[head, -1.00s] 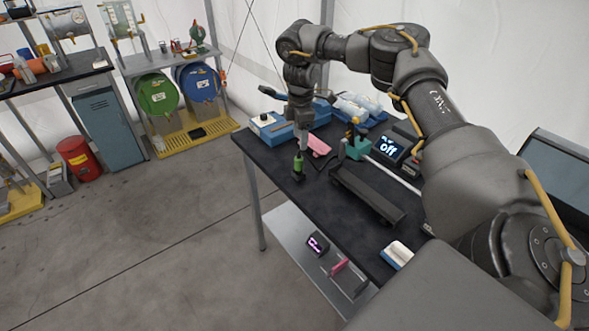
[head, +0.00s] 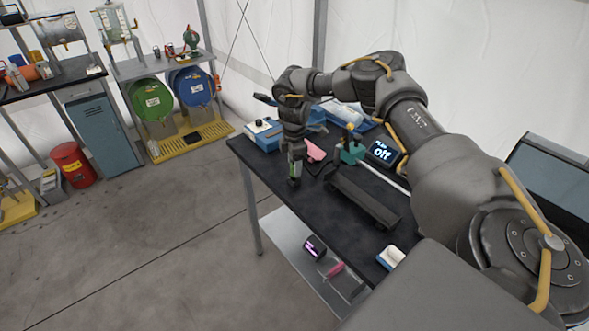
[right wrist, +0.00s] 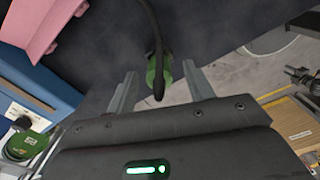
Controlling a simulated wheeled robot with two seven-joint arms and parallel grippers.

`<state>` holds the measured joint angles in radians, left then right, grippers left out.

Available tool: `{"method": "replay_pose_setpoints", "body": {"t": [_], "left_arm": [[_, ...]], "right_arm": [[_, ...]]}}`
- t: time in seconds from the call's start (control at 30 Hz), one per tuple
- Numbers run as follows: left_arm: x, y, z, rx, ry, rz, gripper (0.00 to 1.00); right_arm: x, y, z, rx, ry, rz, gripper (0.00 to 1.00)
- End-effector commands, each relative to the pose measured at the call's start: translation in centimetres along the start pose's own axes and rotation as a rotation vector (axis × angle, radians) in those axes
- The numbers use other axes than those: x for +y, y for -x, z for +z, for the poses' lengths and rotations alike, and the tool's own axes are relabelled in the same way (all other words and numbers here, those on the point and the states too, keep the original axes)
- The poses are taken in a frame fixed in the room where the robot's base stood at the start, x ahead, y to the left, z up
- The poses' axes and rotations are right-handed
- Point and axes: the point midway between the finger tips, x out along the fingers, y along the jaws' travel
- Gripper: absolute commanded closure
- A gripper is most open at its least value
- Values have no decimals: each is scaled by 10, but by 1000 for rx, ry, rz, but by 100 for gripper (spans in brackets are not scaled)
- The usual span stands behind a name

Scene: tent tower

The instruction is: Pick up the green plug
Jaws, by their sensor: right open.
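The green plug (head: 292,171) stands near the left edge of the dark workbench (head: 265,150), mostly hidden by my right gripper (head: 297,162) in the head view. In the right wrist view the plug (right wrist: 168,71) shows between the two open fingers of my right gripper (right wrist: 160,78), with a dark cable passing in front of it. The fingers are on either side of it, with a gap showing. My left gripper is not in view.
A pink object (head: 315,152), a teal stand (head: 352,150) and a long dark tray (head: 362,200) are close by on the bench. A blue box (head: 262,130) sits behind.

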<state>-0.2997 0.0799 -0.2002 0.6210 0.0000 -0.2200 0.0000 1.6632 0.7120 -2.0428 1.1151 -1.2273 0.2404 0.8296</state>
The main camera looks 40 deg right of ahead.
Motion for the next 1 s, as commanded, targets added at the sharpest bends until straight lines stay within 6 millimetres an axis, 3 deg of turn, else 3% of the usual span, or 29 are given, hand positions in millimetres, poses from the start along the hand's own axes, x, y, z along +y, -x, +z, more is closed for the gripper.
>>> {"method": "replay_pose_setpoints", "body": {"t": [0.03, 0.2, 0.47, 0.83, 1.0], "left_arm": [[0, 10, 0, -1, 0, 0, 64], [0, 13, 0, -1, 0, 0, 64], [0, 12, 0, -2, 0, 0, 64], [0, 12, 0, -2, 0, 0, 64], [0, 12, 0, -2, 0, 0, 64]], "right_arm": [[-2, -3, 0, -3, 2, -3, 48], [-1, -25, 0, -1, -1, -2, 48], [0, -29, 0, 1, -1, 0, 48], [-1, -29, 0, 0, 0, 0, 93], [0, -29, 0, 0, -1, 0, 95]]}}
